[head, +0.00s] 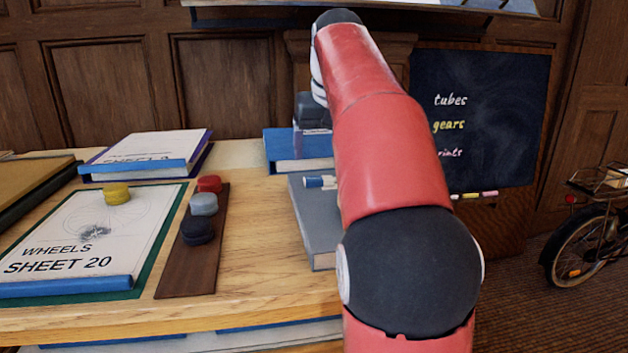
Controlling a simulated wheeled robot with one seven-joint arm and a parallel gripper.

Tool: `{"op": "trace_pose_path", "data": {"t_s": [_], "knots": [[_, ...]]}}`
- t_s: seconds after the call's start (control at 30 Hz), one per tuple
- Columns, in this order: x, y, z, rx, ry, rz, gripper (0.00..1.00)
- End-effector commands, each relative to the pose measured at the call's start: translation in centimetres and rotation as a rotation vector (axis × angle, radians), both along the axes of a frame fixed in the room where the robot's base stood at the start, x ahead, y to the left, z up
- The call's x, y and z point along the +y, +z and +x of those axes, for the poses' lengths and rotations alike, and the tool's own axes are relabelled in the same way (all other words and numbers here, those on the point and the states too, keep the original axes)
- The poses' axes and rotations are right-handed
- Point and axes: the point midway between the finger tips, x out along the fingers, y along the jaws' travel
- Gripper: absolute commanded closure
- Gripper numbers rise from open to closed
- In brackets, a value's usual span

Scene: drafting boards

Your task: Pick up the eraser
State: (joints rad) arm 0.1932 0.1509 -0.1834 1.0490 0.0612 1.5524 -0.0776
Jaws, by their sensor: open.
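A small blue-and-white block, which looks like the eraser (318,182), lies on a grey book (312,228) on the wooden table. Its right end is close to my red arm in the picture, and may be partly hidden by it. My gripper (312,132) is dark grey and shows beyond the eraser, over the blue book (285,152) at the back. It is open, with nothing seen between its fingers. The arm hides much of the right side of the grey book.
A brown strip (192,268) holds red, grey and black round pieces. A yellow round piece (117,193) sits on the "WHEELS SHEET 20" drawing (60,240). A purple-and-blue book (150,150) lies behind. Bare wood (255,240) lies between strip and grey book. A chalkboard (490,110) stands right.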

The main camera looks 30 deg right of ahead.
Motion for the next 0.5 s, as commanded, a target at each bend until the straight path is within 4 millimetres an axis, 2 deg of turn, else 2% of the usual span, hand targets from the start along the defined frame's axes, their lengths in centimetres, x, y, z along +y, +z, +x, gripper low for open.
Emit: {"op": "trace_pose_path", "data": {"t_s": [0.03, 0.17, 0.5], "knots": [[0.0, -0.9, 0.2, 0.003, 0.0, 0.001, 0.18], [0.0, -1.8, 0.6, 0.001, 0.001, 0.0, 0.18], [0.2, -6.0, 2.0, 0.002, 0.0, 0.001, 0.18]]}}
